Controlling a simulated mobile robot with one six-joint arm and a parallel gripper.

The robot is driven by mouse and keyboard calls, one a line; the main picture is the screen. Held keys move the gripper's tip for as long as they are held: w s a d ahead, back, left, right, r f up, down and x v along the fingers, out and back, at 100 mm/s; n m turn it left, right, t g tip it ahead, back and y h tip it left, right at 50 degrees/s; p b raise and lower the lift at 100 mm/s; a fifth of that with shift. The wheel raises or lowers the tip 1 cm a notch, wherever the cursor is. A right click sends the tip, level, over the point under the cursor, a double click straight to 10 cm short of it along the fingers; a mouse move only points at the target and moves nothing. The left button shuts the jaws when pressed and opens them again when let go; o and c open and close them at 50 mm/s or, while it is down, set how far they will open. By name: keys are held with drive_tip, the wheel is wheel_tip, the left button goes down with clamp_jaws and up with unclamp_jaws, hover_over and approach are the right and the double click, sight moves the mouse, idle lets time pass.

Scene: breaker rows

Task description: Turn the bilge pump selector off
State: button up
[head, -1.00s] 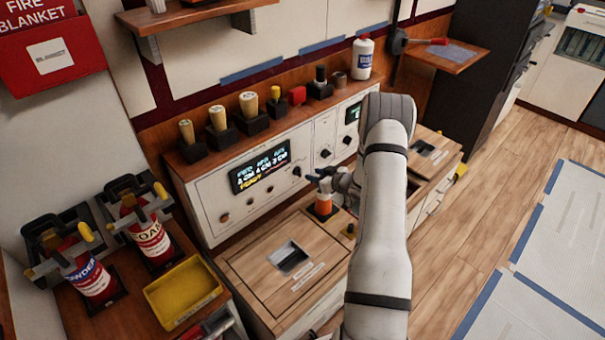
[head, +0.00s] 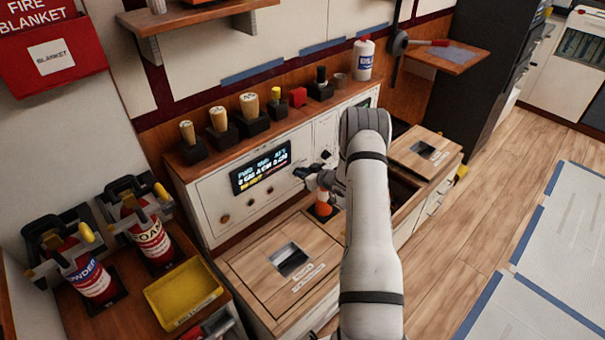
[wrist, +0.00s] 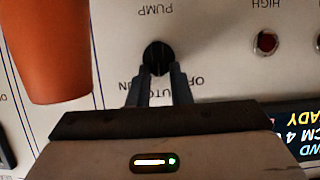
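The bilge pump selector is a round black knob (wrist: 157,55) on the white panel, under an upside-down "PUMP" label in the wrist view. Upside-down position words, including "AUTO", are printed near it and partly covered by my fingers. Its pointer setting cannot be read. My gripper (wrist: 159,72) has its two dark fingers a narrow gap apart, with the tips at either side of the knob. I cannot tell whether they touch it. In the head view my gripper (head: 297,171) reaches the panel just right of the lit display, and it hides the knob.
An orange cylinder (head: 323,206) stands close below my gripper; it also shows in the wrist view (wrist: 48,50). A lit display (head: 261,168) and a red indicator (wrist: 265,42) are beside the knob. Several wooden-handled tools stand on the shelf above. A yellow tray (head: 184,293) sits at lower left.

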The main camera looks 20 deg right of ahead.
clamp_jaws()
drive_tip(key=shift+a+f+b, duration=0.15)
drive_tip(key=shift+f+b, duration=0.05)
drive_tip(key=shift+b, duration=0.3)
drive_tip(key=n+h+b, duration=0.1)
drive_tip(key=n+b, duration=0.1)
drive_tip(key=b, duration=0.3)
drive_tip(key=a+n+t+h+b, duration=0.1)
drive_tip(key=n+b, duration=0.1)
drive_tip(key=b, duration=0.3)
drive_tip(key=f+n+t+h+b, duration=0.1)
drive_tip(key=n+b, duration=0.1)
drive_tip(key=b, duration=0.3)
drive_tip(key=shift+s+a+b, duration=0.15)
drive_tip(key=shift+s+b, duration=0.2)
drive_tip(key=shift+b, duration=0.05)
drive_tip(key=shift+r+b, duration=0.15)
drive_tip(key=shift+b, duration=0.2)
